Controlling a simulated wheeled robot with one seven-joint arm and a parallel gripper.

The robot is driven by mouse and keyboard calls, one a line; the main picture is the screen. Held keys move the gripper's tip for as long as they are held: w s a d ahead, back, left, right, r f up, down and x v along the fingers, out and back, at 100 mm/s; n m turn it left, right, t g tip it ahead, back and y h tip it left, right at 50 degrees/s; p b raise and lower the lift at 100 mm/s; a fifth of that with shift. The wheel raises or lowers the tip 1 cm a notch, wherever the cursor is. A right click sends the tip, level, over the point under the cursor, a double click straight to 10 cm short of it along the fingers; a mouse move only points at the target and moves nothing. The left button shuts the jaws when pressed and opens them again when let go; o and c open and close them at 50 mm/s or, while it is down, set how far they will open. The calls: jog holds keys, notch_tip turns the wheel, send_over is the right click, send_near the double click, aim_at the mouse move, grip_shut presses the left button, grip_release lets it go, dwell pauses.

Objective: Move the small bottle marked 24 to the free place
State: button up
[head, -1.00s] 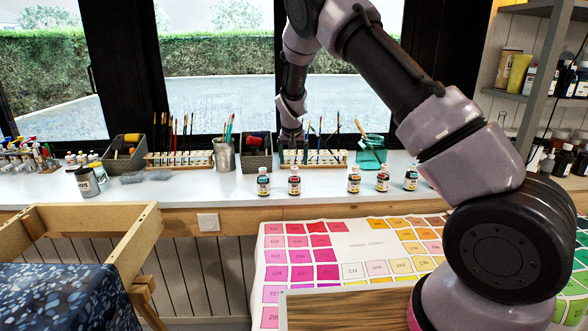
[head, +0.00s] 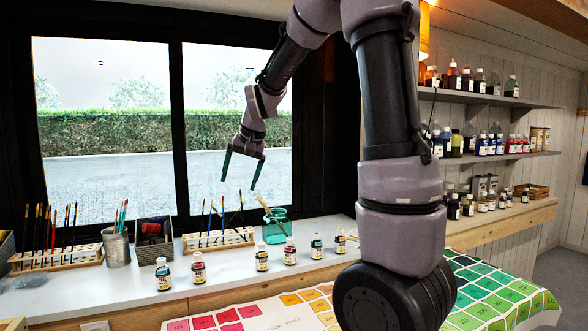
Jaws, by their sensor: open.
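A row of small bottles with coloured tops stands on the white counter (head: 120,300). A dark teal bottle (head: 163,274) and a red one (head: 198,267) stand at the left. After a wider gap (head: 230,263) come a yellow-labelled bottle (head: 262,257), a red-topped bottle (head: 290,252), a green-topped bottle (head: 316,247) and an amber one (head: 340,241). Their label numbers are too small to read, so I cannot tell which is 24. My gripper (head: 238,185) is open and empty, pointing down in front of the window, well above the counter.
Brush racks (head: 218,241), a metal brush cup (head: 117,248), a grey box (head: 153,234) and a teal glass jar (head: 277,226) stand behind the bottles. A colour chart (head: 490,290) lies in front. Shelves (head: 490,100) of bottles line the right wall.

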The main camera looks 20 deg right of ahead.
jog(key=s+d+r, duration=0.2)
jog(key=s, duration=0.6)
jog(key=s+d+r+t, duration=0.1)
jog(key=s+r, duration=0.1)
jog(key=s, duration=0.7)
jog(key=s+d+r+t, duration=0.1)
jog(key=s+d+r, duration=0.1)
jog(key=s, duration=0.6)
jog(key=shift+s+d, duration=0.3)
